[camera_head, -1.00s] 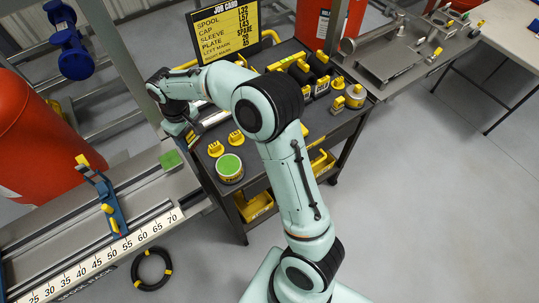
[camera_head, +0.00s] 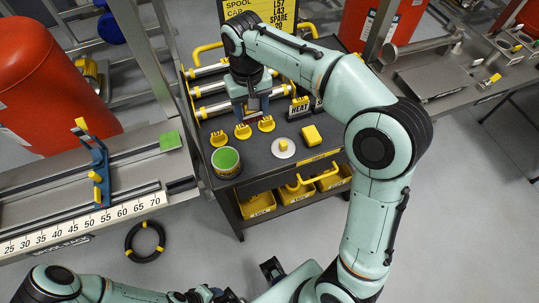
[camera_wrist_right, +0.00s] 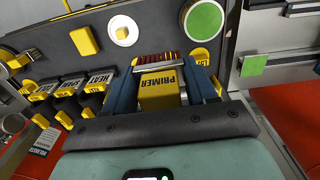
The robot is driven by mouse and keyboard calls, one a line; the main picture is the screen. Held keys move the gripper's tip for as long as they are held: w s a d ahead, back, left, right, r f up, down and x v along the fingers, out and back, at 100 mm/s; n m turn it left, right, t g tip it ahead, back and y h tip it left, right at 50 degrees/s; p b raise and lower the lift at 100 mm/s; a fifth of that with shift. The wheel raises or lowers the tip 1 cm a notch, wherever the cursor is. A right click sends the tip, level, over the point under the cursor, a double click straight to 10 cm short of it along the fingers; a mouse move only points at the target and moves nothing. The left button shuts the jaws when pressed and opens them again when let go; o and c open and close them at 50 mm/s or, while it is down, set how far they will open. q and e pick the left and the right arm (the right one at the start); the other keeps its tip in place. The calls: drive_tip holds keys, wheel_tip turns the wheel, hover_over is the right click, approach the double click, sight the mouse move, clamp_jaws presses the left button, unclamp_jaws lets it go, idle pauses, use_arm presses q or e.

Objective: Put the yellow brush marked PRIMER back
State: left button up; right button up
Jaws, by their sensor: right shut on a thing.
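My right gripper (camera_head: 251,112) is over the left part of the cart top, pointing down. In the right wrist view its two blue fingers (camera_wrist_right: 159,80) are shut on the yellow brush marked PRIMER (camera_wrist_right: 160,92). The brush's reddish-brown bristles show beyond the fingertips. In the head view the brush is mostly hidden by the gripper.
On the cart top (camera_head: 262,165) are a green-topped tin (camera_head: 226,162), several yellow tags (camera_head: 243,131), a pale disc with a yellow knob (camera_head: 283,148) and a yellow block (camera_head: 311,134). Yellow bins (camera_head: 257,204) hang below. A rail with a blue stop (camera_head: 98,170) lies left.

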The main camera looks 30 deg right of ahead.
drive_tip(key=shift+s+f, duration=0.1)
drive_tip(key=shift+f, duration=0.05)
wheel_tip(320, 180, down, 15)
drive_tip(key=shift+r+b, duration=0.15)
drive_tip(key=shift+b, duration=1.1)
use_arm(q)
drive_tip(key=shift+s+d+f, duration=0.1)
drive_tip(key=shift+s+f, duration=0.25)
drive_tip(key=shift+f, duration=0.5)
drive_tip(key=shift+s+f, duration=0.3)
drive_tip(key=shift+f, duration=0.5)
use_arm(e)
drive_tip(key=shift+f, duration=2.4)
drive_tip(key=shift+f+b, duration=0.2)
drive_tip(key=shift+b, duration=0.15)
drive_tip(key=o, duration=0.7)
use_arm(q)
drive_tip(key=shift+f, duration=0.1)
use_arm(e)
drive_tip(key=shift+o, duration=0.2)
